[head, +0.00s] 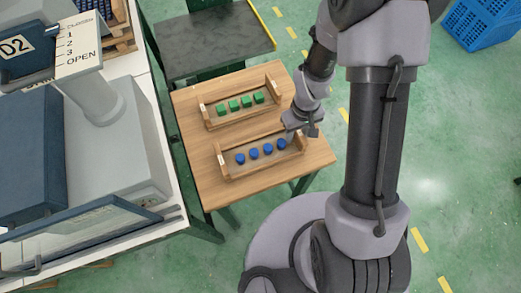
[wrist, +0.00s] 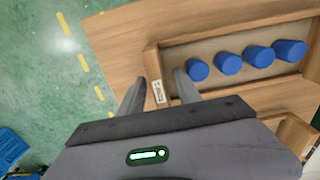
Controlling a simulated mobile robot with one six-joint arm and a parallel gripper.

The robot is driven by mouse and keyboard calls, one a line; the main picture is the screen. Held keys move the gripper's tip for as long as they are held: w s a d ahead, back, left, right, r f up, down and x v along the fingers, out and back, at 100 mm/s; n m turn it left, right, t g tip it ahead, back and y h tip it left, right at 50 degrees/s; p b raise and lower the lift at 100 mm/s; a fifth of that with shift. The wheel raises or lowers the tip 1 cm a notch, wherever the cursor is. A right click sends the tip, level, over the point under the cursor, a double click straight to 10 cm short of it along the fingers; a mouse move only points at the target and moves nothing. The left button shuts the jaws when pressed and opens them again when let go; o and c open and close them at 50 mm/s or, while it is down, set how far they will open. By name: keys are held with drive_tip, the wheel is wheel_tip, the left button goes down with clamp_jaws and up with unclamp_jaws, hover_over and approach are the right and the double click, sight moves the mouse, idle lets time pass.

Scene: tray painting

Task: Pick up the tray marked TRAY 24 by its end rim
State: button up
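A wooden tray (head: 262,170) with several blue cylinders stands on the wooden table; it fills the upper right of the wrist view (wrist: 238,33). Its near end rim (wrist: 152,62) carries a small white label (wrist: 158,92), whose print is too small to read. My gripper (wrist: 160,78) is open at this end, the right end in the head view (head: 298,136). One finger is outside the end rim and the other is inside the tray, beside the nearest blue cylinder. I cannot tell whether either finger touches the rim.
A second wooden tray (head: 237,122) with several green blocks stands behind on the same table (head: 190,112). A dark-topped table (head: 215,45) is farther back. A grey machine (head: 130,150) marked D2 stands left. A blue crate (head: 482,22) sits on the floor at upper right.

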clamp_jaws()
idle(0.4)
